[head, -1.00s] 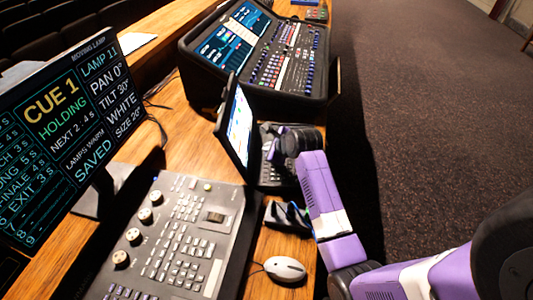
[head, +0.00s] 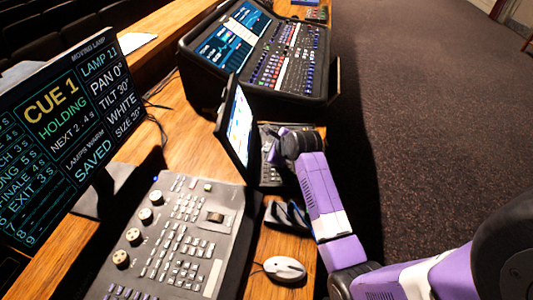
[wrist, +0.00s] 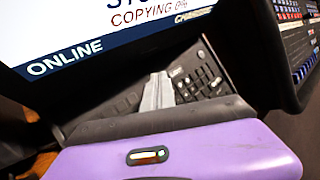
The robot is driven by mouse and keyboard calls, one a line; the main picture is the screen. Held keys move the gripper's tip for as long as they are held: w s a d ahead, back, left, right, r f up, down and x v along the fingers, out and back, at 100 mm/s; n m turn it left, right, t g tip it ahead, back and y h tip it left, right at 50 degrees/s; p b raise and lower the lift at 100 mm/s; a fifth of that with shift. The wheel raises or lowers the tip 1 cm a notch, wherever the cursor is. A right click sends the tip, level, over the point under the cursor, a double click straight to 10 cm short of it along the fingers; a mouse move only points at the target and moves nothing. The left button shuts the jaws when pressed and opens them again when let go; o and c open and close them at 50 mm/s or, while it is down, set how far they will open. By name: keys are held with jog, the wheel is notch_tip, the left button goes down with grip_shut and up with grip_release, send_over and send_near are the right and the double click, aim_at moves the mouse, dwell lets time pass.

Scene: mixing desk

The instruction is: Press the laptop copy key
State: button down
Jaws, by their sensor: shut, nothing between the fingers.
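The laptop stands open on the desk; its screen (head: 237,125) is seen at a steep angle in the head view. In the wrist view the screen (wrist: 100,35) fills the upper left and shows "ONLINE" and "COPYING 0%". The dark laptop keyboard (wrist: 195,72) lies below it, with several keys visible. My gripper (wrist: 160,80) is shut and empty, its grey fingers pointing down at the keyboard. I cannot tell whether the tips touch a key. The copy key cannot be picked out; the fingers and hand cover part of the keyboard.
A lighting console (head: 178,240) and a white mouse (head: 284,269) lie nearer me. A larger mixing desk (head: 280,50) stands beyond the laptop. A cue monitor (head: 60,130) is at the left. Dark holders (head: 287,215) sit beside my arm. Open floor lies to the right.

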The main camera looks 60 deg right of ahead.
jog(key=shift+r+p, duration=0.7)
jog(key=shift+p, duration=0.15)
notch_tip(320, 180, up, 5)
jog(key=p, duration=0.5)
dwell(0.7)
